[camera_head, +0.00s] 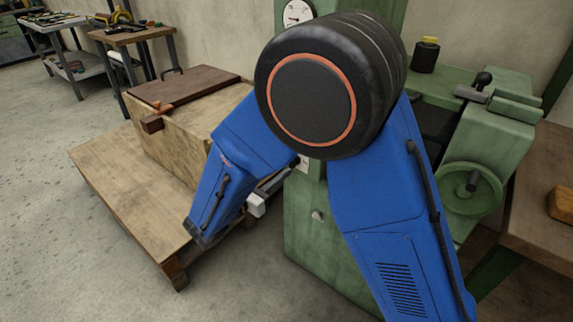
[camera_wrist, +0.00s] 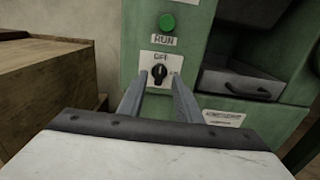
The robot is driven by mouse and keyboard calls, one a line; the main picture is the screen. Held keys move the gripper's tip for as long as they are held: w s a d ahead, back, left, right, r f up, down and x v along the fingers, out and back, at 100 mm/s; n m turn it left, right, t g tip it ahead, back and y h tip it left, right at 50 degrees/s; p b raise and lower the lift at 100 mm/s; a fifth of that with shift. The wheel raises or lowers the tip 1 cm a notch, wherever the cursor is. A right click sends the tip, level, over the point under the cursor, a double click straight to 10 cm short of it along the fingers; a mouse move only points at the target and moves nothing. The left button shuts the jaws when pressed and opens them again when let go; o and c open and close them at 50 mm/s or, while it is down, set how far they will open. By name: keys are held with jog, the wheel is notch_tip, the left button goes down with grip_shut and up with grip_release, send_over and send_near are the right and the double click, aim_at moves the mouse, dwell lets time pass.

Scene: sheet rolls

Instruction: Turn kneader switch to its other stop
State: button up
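The kneader switch (camera_wrist: 159,71) is a small black rotary knob on a pale plate on the green machine front. The plate's lettering above the knob looks like OFF, and a RUN label sits higher up. My gripper (camera_wrist: 159,80) is open, with its two grey fingers pointing at the panel. The knob shows between the fingertips, one tip to each side. I cannot tell whether the fingers touch it or how far the tips are from the panel. In the head view my arm hides most of the switch area, and the knob's exact angle is too small to read.
A green button (camera_wrist: 167,22) sits above the RUN label. A grey drawer (camera_wrist: 238,84) is to the right in the wrist view. A wooden crate (camera_head: 180,130) stands on a pallet (camera_head: 110,180) left of the machine. A green handwheel (camera_head: 470,190) projects at the right.

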jog(key=shift+x, duration=2.55)
grip_shut()
